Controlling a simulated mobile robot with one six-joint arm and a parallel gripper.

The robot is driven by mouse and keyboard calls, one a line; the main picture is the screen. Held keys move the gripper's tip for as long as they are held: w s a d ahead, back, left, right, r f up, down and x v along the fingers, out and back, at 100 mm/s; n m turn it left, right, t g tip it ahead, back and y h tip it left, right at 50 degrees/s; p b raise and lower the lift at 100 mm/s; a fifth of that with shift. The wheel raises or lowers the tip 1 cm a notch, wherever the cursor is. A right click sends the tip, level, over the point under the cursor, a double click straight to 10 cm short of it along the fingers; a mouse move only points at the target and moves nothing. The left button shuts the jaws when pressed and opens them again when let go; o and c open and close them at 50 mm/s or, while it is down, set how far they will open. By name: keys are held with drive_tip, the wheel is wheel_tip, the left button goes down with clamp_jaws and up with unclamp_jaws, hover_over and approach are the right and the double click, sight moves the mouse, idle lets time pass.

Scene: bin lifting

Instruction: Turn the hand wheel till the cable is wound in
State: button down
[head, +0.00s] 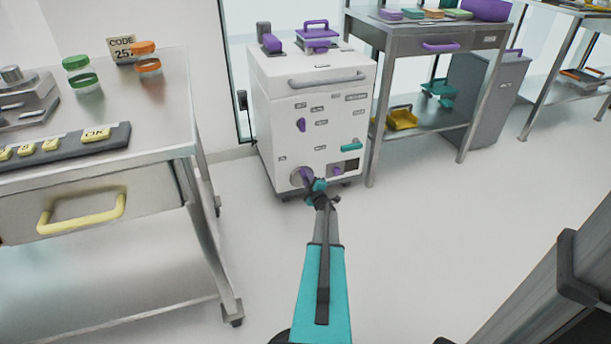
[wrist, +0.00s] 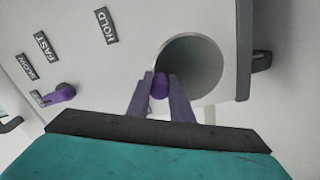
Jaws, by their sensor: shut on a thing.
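A white cabinet (head: 275,110) stands on the floor in the middle of the head view. Low on its front is a round grey wheel-like part (head: 296,178) with a purple handle (head: 306,175). In the wrist view the round part (wrist: 193,62) looks like a grey disc or recess; I cannot tell which. My gripper (head: 320,188) is at the cabinet's lower front. In the wrist view its two purple fingers (wrist: 160,92) are shut on a purple knob (wrist: 159,84) at the round part's edge. I cannot make out a cable.
A purple lever (wrist: 60,93) sits on the panel near labels reading HOLD, FAST and SLOW. A teal handle (head: 351,146) is above a dark window (head: 346,167). A steel bench (head: 185,135) stands left and a steel table (head: 400,40) right. Open floor lies between.

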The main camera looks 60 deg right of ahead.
drive_tip(key=shift+s+d, duration=0.1)
drive_tip(key=c, duration=1.6)
unclamp_jaws()
drive_tip(key=p+v, duration=0.2)
drive_tip(key=v, duration=1.1)
drive_tip(key=shift+s+a, duration=0.25)
drive_tip(key=shift+a, duration=0.1)
drive_tip(key=shift+s, duration=0.1)
